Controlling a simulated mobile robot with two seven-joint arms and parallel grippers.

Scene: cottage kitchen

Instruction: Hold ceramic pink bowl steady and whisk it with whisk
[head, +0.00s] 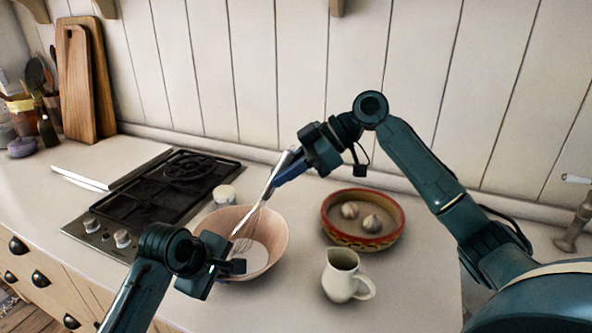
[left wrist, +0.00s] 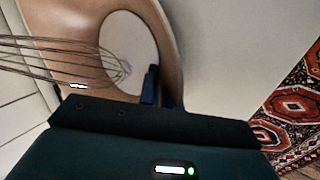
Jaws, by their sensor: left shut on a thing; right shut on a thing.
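The ceramic pink bowl (head: 277,227) stands on the counter right of the stove, with white contents in its bottom. My left gripper (head: 236,266) is shut on its near rim. The bowl's inner wall also shows in the left wrist view (left wrist: 75,22). The whisk (head: 265,194) slants down into the bowl, its handle up to the right. My right gripper (head: 283,177) is shut on the whisk's handle, above the bowl. In the left wrist view the whisk's wires (left wrist: 60,57) reach across the bowl toward the white contents. My left gripper's fingers (left wrist: 160,88) are partly hidden there.
A patterned bowl (head: 335,231) with garlic bulbs and a cream jug (head: 340,283) stand to the right. A small white-lidded jar (head: 224,194) stands behind the pink bowl, by the black stove (head: 150,200). Cutting boards (head: 82,85) lean at the back left.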

